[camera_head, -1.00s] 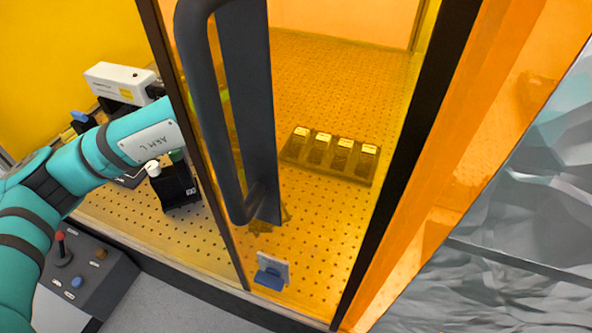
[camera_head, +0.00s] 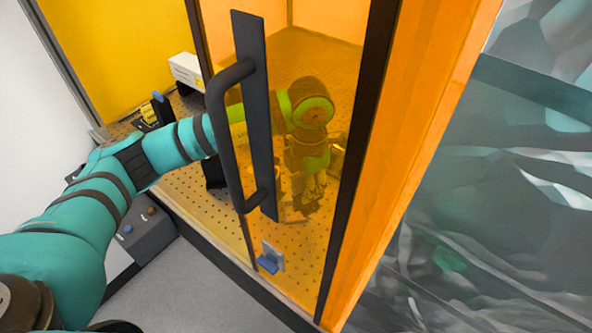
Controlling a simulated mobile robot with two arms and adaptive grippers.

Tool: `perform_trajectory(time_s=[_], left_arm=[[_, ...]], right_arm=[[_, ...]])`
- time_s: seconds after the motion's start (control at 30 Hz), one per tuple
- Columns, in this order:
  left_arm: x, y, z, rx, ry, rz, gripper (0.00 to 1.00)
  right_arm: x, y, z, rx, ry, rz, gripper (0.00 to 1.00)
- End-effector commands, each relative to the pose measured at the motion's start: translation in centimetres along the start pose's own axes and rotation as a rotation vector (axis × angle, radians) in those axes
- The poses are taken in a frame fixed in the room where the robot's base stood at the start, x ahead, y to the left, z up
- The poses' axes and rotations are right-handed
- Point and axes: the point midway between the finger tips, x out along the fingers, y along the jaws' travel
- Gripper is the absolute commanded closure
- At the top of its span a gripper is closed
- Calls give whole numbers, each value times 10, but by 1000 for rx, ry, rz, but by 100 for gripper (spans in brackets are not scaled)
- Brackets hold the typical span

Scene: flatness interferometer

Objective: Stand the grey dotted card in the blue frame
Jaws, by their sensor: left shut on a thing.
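My left arm reaches in from the left and passes behind the orange see-through door. My left gripper (camera_head: 308,196) shows dimly through that door, pointing down over the perforated bench. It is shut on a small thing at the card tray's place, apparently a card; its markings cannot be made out. The tray is mostly hidden behind the gripper and wrist. A small blue-topped piece (camera_head: 158,97) stands at the back left by a white instrument; I cannot tell whether it is the blue frame. My right gripper is not in view.
The orange door (camera_head: 297,237) has a dark upright handle (camera_head: 259,120) close to my left arm. A small blue latch (camera_head: 267,264) sits at its lower edge. A white instrument (camera_head: 186,70) stands behind my arm. A grey control box (camera_head: 146,236) is at the front left.

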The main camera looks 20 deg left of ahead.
Motion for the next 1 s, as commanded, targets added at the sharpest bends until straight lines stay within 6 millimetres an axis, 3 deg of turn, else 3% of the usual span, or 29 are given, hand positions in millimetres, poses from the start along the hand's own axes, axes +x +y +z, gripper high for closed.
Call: perform_trajectory(time_s=[0.1, 0.2, 0.4, 0.57, 1.0], left_arm=[[0, 16, 0, -398, 4, 5, 100], [4, 27, -1, -685, 4, 13, 100], [11, 42, -3, -1055, 0, 25, 100], [14, 45, -4, -1150, -1, 28, 100], [38, 45, -4, -1152, 1, 28, 100]], right_arm=[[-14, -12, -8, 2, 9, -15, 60], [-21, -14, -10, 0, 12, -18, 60], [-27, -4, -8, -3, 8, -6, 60], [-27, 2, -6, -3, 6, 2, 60], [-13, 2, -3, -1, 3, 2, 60]])
